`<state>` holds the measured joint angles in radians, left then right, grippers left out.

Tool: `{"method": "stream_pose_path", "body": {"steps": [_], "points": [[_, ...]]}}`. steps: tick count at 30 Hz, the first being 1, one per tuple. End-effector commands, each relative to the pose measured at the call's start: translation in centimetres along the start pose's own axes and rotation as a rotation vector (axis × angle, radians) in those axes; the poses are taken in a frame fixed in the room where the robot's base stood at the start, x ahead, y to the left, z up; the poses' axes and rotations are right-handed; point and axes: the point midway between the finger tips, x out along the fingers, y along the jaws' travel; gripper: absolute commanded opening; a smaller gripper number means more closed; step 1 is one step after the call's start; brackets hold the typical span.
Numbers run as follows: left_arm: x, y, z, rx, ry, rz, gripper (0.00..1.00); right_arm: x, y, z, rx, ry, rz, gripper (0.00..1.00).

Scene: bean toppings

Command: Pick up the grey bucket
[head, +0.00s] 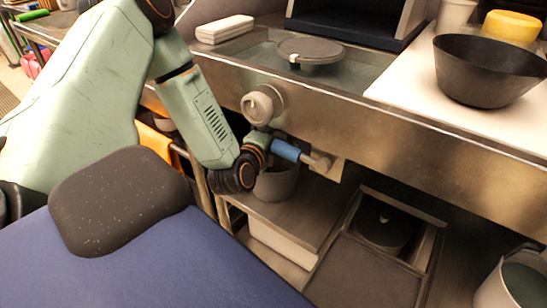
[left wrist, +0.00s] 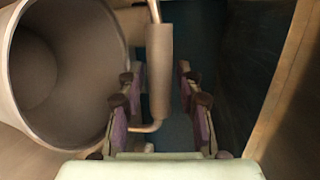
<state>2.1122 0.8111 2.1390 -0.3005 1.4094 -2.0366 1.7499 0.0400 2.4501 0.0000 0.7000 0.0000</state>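A grey bucket (head: 278,184) stands on the lower shelf under the counter, partly hidden by my left wrist. In the left wrist view the bucket (left wrist: 70,70) fills the left side, its open mouth toward the camera. Its wire handle with a cylindrical grip (left wrist: 160,75) lies between the fingers of my left gripper (left wrist: 160,108). The fingers are open, with a visible gap on each side of the grip. In the head view the left fingers are hidden behind my wrist. My right gripper is in neither view.
The counter's metal front edge (head: 420,150) overhangs the shelf (head: 300,222). Another bucket (head: 513,285) stands at lower right. A dark bowl (head: 488,75) sits on the counter.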

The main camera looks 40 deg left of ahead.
Motion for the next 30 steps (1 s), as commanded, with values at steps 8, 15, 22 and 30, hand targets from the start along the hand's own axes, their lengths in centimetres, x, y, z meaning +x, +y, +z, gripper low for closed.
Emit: {"method": "stream_pose_path", "body": {"steps": [8, 15, 22, 30], "points": [[-0.02, 0.03, 0.01, 0.0, 0.0, 0.0, 0.09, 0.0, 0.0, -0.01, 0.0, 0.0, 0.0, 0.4], [-0.02, 0.02, 0.01, 0.0, 0.0, 0.0, 0.0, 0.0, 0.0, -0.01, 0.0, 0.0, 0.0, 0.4], [0.0, -0.02, 0.01, 0.0, 0.0, -0.001, 0.0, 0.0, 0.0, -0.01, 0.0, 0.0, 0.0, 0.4], [-0.03, -0.14, 0.02, 0.0, 0.0, -0.001, 0.0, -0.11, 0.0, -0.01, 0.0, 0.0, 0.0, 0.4]]}}
